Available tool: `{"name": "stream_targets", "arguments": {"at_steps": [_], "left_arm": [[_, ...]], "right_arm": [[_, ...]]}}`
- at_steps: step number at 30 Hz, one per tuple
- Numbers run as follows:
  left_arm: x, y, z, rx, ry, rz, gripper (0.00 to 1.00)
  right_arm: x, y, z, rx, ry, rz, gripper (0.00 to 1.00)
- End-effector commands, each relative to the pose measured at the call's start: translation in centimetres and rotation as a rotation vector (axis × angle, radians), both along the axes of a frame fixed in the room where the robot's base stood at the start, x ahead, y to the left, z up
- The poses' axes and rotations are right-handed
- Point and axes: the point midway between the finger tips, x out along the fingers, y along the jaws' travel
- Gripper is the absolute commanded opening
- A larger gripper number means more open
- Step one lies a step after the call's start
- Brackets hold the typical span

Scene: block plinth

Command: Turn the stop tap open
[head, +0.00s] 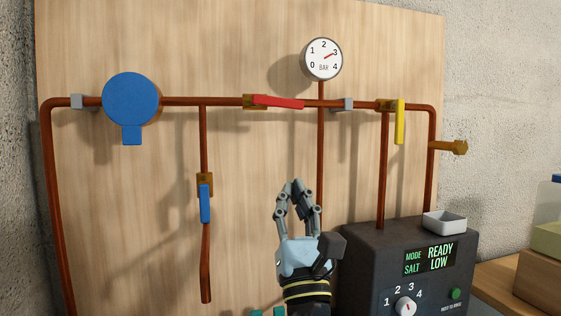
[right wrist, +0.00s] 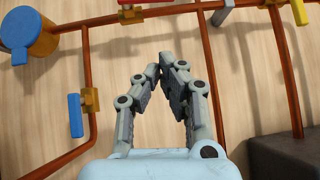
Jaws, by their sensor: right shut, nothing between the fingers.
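A red lever (head: 277,102) on a brass valve body lies nearly along the horizontal copper pipe; it also shows at the top of the right wrist view (right wrist: 150,3). A blue lever (head: 205,203) on a second brass body lies along a vertical branch pipe, also seen in the right wrist view (right wrist: 75,115). A yellow lever (head: 399,122) hangs down, across the horizontal pipe, at the right. Which one is the stop tap is not labelled. My right gripper (head: 298,183) is shut and empty, pointing up, below the red lever and apart from all levers. My left gripper is out of view.
A round blue fitting (head: 130,98) sits on the pipe at left. A pressure gauge (head: 323,59) is above. A dark control box (head: 370,250) with a READY LOW display and a white tray (head: 444,222) stands right of my gripper. A brass outlet (head: 452,147) sticks out at right.

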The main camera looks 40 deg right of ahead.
Motion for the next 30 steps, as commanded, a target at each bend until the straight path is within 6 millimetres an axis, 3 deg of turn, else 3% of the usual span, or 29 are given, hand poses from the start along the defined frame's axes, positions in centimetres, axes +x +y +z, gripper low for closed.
{"name": "stream_targets", "arguments": {"at_steps": [6, 16, 22, 30], "left_arm": [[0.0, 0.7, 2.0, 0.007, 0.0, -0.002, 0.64], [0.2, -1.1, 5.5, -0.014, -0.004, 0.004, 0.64], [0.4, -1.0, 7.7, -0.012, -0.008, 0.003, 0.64], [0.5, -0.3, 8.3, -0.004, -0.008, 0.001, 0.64]], "right_arm": [[1.7, -1.1, 2.7, -0.007, -0.002, 0.001, 0.0], [5.8, -3.9, 7.7, -0.008, -0.001, 0.0, 0.0], [5.6, -4.2, 10.4, -0.006, 0.001, 0.001, 0.0], [5.6, -4.3, 11.1, -0.006, 0.002, 0.001, 0.0]]}}
